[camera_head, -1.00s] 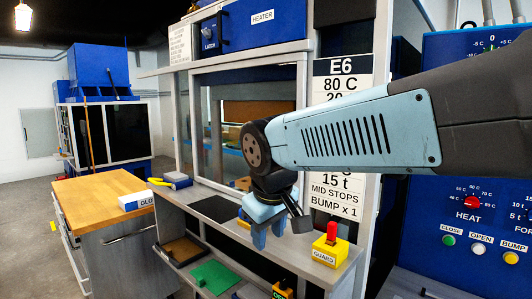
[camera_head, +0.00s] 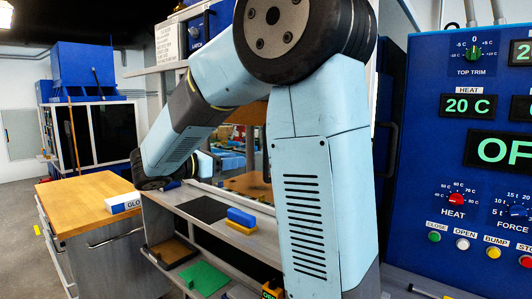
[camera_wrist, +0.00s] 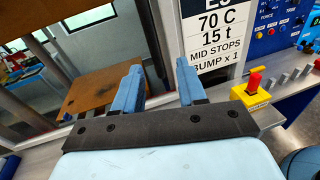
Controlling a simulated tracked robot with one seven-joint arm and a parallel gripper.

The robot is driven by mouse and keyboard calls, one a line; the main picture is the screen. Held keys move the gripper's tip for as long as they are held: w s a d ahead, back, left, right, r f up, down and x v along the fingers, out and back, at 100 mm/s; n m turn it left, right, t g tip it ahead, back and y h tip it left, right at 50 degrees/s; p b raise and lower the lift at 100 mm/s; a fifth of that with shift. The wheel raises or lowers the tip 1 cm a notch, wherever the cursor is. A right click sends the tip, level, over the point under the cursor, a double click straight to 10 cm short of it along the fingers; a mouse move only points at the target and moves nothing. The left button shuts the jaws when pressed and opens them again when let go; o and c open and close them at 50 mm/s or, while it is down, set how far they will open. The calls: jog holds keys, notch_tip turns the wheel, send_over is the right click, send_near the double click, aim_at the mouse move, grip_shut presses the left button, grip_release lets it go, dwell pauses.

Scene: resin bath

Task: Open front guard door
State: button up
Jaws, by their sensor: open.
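The front guard is a framed clear panel (camera_wrist: 95,55) on the left of the wrist view, with a brown plate showing through it. In the head view my arm covers most of it, and I cannot tell whether it is fully shut. A yellow guard switch box (camera_wrist: 252,92) with a red lever stands on the ledge right of my gripper in the wrist view. My arm hides it in the head view. My gripper (camera_wrist: 157,82) has its two blue fingers apart with nothing between them. It is in front of the panel, left of the switch.
A blue control panel (camera_head: 450,180) stands close on the right. A blue-and-yellow block (camera_head: 241,220) and a dark mat (camera_head: 202,208) lie on the ledge. A wood-topped cabinet (camera_head: 85,200) stands left. A white sign post (camera_wrist: 213,45) is beside the guard frame.

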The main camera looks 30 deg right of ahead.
jog(key=w, duration=0.1)
send_over(266, 176)
jog(key=w, duration=0.1)
jog(key=shift+d+r+n+h, duration=0.25)
jog(key=shift+n+h, duration=0.15)
dwell(0.4)
grip_shut()
dwell(0.4)
